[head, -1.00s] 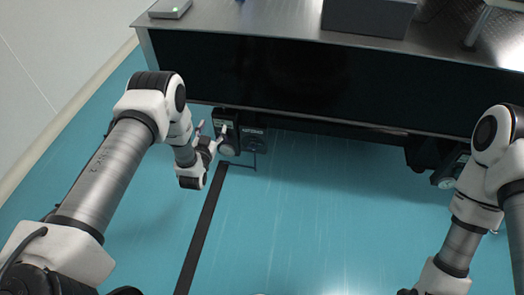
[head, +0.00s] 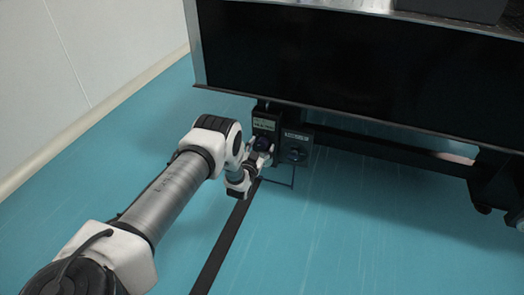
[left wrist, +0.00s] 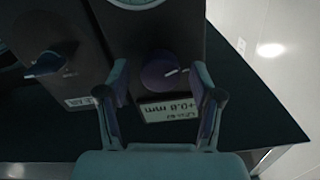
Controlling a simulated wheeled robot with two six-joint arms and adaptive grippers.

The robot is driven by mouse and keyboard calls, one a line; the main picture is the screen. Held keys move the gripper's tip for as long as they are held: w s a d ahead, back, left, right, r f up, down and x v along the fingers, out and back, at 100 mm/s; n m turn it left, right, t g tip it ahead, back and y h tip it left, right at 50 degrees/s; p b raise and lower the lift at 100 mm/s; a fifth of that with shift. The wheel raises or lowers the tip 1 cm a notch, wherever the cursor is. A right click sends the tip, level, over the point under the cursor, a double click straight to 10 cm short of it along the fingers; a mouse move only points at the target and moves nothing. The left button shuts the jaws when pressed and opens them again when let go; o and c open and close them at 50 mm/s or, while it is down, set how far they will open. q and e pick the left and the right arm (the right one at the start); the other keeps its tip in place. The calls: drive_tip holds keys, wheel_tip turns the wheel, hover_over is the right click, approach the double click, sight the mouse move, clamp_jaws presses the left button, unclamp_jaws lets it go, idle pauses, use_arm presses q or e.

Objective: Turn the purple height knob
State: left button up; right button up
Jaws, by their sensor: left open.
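The purple height knob (left wrist: 158,72) is on the face of a dark box (left wrist: 178,30) in the left wrist view. It is round, with a white line on it. A small display (left wrist: 168,109) beside it reads "+0.8 mm", upside down in this view. My left gripper (left wrist: 160,96) is open, with one finger to each side of the knob. I cannot tell whether the fingers touch it. In the head view my left gripper (head: 262,157) is at the front of the box under the table corner, and the knob (head: 263,143) shows partly behind it. My right gripper is not in view.
A second dark box (head: 297,138) with a dark knob stands close beside the first; it also shows in the left wrist view (left wrist: 60,52). The dark-sided table (head: 350,75) overhangs both. A black strip (head: 225,245) crosses the clear blue floor.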

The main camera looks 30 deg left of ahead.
use_arm(q)
drive_tip(key=shift+w, duration=0.2)
drive_tip(key=shift+r, duration=0.1)
drive_tip(key=c, duration=1.1)
drive_tip(key=shift+c, duration=0.2)
drive_tip(key=shift+n, duration=0.4)
drive_tip(key=n, duration=0.7)
drive_tip(key=shift+a+b, duration=0.1)
drive_tip(key=shift+b, duration=0.25)
drive_tip(key=n, duration=0.4)
drive_tip(key=shift+b, duration=0.4)
drive_tip(key=shift+n+b, duration=0.3)
drive_tip(key=shift+n, duration=1.8)
